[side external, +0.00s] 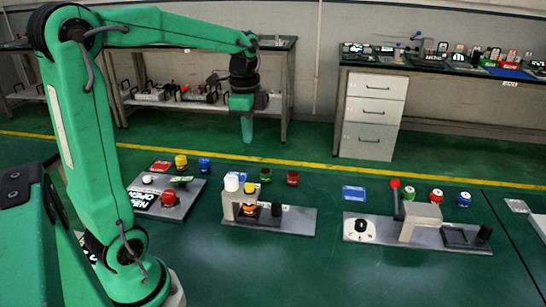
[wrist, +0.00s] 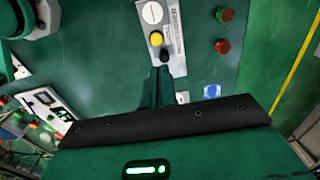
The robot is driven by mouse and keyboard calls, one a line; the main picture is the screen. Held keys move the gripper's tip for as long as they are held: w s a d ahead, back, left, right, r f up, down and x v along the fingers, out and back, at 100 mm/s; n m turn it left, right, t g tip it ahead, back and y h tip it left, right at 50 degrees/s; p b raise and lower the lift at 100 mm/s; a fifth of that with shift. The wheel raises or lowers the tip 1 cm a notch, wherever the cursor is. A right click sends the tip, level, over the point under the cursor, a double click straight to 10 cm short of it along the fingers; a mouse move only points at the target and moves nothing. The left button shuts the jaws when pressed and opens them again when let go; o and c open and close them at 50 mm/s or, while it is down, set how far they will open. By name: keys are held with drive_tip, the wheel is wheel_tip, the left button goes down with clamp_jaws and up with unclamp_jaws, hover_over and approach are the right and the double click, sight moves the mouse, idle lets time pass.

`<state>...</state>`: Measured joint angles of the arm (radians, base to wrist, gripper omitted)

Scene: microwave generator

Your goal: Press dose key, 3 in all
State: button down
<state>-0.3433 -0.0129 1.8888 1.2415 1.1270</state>
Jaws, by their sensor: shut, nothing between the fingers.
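My gripper (side external: 247,138) is shut and empty, pointing down in the air above the middle panel (side external: 300,222). In the wrist view my fingertips (wrist: 160,72) lie together close to the panel's dark parts in the picture. The panel carries a white round cap (side external: 231,182), a yellow button (side external: 249,187) and a dark knob (side external: 276,209). The white cap (wrist: 152,12) and yellow button (wrist: 156,38) also show in the wrist view. Lettering on the panel is too small to read, so I cannot tell which control is the dose key.
A left panel (side external: 140,200) has a red button (side external: 168,197). A right panel (side external: 380,238) has a white dial (side external: 361,226) and an upright red-tipped lever (side external: 395,190). Loose green (side external: 266,174) and red (side external: 293,178) knobs stand behind the middle panel. The floor in front is clear.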

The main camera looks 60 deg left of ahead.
sight(248, 187)
drive_tip(key=shift+f, duration=0.1)
idle(0.6)
drive_tip(key=f+m+t, duration=0.1)
drive_tip(key=m+t, duration=0.1)
drive_tip(key=m, duration=0.2)
drive_tip(key=f+m+t+y, duration=0.1)
drive_tip(key=m+t, duration=0.1)
drive_tip(key=m, duration=0.2)
drive_tip(key=s+m+t+y, duration=0.1)
drive_tip(key=m+t, duration=0.1)
drive_tip(key=m, duration=0.3)
drive_tip(key=shift+d+f+t, duration=0.3)
drive_tip(key=shift+f+t, duration=0.1)
drive_tip(key=shift+f, duration=0.1)
drive_tip(key=shift+f, duration=4.3)
drive_tip(key=shift+a+f+y, duration=0.1)
drive_tip(key=shift+f+y, duration=0.2)
drive_tip(key=shift+f, duration=0.15)
drive_tip(key=shift+r, duration=0.6)
drive_tip(key=shift+r, duration=2.4)
